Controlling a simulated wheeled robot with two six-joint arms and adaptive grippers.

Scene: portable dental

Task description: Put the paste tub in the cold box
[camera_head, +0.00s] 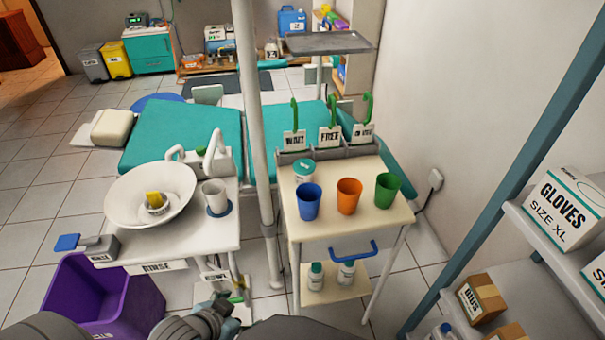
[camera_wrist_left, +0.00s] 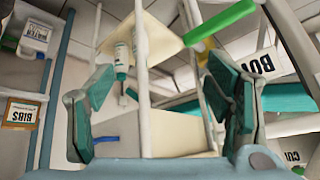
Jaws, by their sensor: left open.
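A small white tub with a teal lid (camera_head: 304,171), which looks like the paste tub, stands upright at the back left of the white cart top, behind the blue cup. A blue box with a handle (camera_head: 292,22), possibly the cold box, stands far back near the wall; whether its lid is open is unclear. My left gripper (camera_head: 222,308) is low at the bottom of the head view, in front of the rinse stand and well away from the tub. In the left wrist view, its jaws (camera_wrist_left: 160,105) are open, with nothing held. My right gripper is out of view.
Blue (camera_head: 308,202), orange (camera_head: 348,196) and green cups (camera_head: 387,190) stand on the cart. A white pole (camera_head: 256,120) rises between cart and rinse stand (camera_head: 215,243). The teal couch (camera_head: 185,135) lies behind. A shelf rack (camera_head: 560,255) stands right.

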